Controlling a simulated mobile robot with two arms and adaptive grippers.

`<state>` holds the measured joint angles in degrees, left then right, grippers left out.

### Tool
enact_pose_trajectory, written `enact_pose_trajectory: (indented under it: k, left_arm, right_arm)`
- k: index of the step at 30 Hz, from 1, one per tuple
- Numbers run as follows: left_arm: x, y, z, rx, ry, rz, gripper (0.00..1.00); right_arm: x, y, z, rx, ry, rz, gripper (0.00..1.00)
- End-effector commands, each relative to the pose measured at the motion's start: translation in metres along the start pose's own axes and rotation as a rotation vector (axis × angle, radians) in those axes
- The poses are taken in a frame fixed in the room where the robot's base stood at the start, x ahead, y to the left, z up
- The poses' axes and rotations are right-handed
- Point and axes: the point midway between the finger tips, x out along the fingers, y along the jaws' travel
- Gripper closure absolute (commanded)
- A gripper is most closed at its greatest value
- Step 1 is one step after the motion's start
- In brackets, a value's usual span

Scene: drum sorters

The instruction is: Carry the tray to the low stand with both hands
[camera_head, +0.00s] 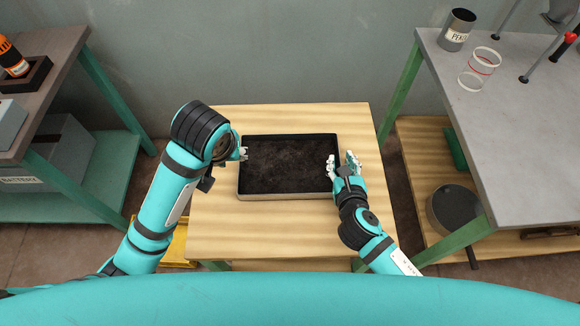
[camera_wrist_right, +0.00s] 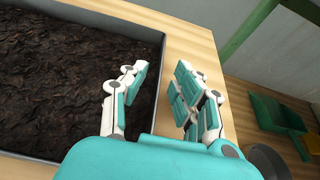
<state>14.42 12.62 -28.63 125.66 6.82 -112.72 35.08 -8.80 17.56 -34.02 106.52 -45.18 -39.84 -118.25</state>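A shallow rectangular tray (camera_head: 286,197) filled with dark soil rests on a light wooden stand (camera_head: 300,232) in the middle of the head view. My right gripper (camera_head: 342,160) is at the tray's right side. In the right wrist view, my right gripper (camera_wrist_right: 160,75) is open, with one finger above the soil and the other outside the tray's wall (camera_wrist_right: 158,85), gaps showing on both sides. My left gripper (camera_head: 243,150) is at the tray's left edge. Its fingers are small and partly hidden by my wrist, so I cannot tell whether they grip the edge.
A grey-topped bench (camera_head: 500,140) with a metal cup (camera_head: 457,30) and a clear cylinder (camera_head: 479,69) stands on the right. A dark pan (camera_head: 455,208) lies on its lower shelf. Another bench (camera_head: 45,70) stands on the left. A wall is behind the stand.

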Motion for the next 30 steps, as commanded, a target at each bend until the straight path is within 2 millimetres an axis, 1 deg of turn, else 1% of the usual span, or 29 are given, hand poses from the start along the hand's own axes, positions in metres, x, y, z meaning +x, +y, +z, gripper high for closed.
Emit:
enact_pose_trajectory:
  k: [2, 5, 8, 15, 18, 21, 24, 30]
  left_arm:
    - [-0.004, 0.0, 0.0, 0.0, 0.0, 0.0, 0.71]
    - [-0.005, 0.0, 0.0, 0.0, -0.001, 0.0, 0.71]
    - [-0.004, 0.0, 0.0, 0.0, -0.001, 0.0, 0.71]
    - [-0.004, 0.0, 0.0, 0.0, -0.001, 0.0, 0.71]
    - [-0.004, 0.0, 0.0, 0.0, -0.001, 0.0, 0.71]
    - [-0.004, 0.0, 0.0, 0.0, -0.001, 0.0, 0.71]
    - [-0.004, 0.0, 0.0, 0.0, -0.001, 0.0, 0.71]
    - [-0.004, 0.0, 0.0, 0.0, -0.001, 0.0, 0.71]
  right_arm:
    - [-0.003, 0.0, 0.0, 0.0, 0.0, 0.0, 0.71]
    - [-0.013, 0.0, -0.001, -0.001, 0.002, 0.002, 0.71]
    - [-0.032, 0.0, -0.001, -0.001, 0.002, 0.002, 0.71]
    - [-0.084, 0.0, -0.001, 0.0, 0.002, 0.001, 0.71]
    - [-0.1, 0.0, -0.002, -0.001, 0.003, 0.001, 0.71]
    - [-0.112, 0.0, -0.001, -0.001, 0.002, 0.001, 0.71]
    - [-0.118, 0.0, 0.0, 0.001, 0.001, 0.0, 0.71]
    - [-0.12, 0.0, 0.0, 0.001, 0.001, 0.0, 0.71]
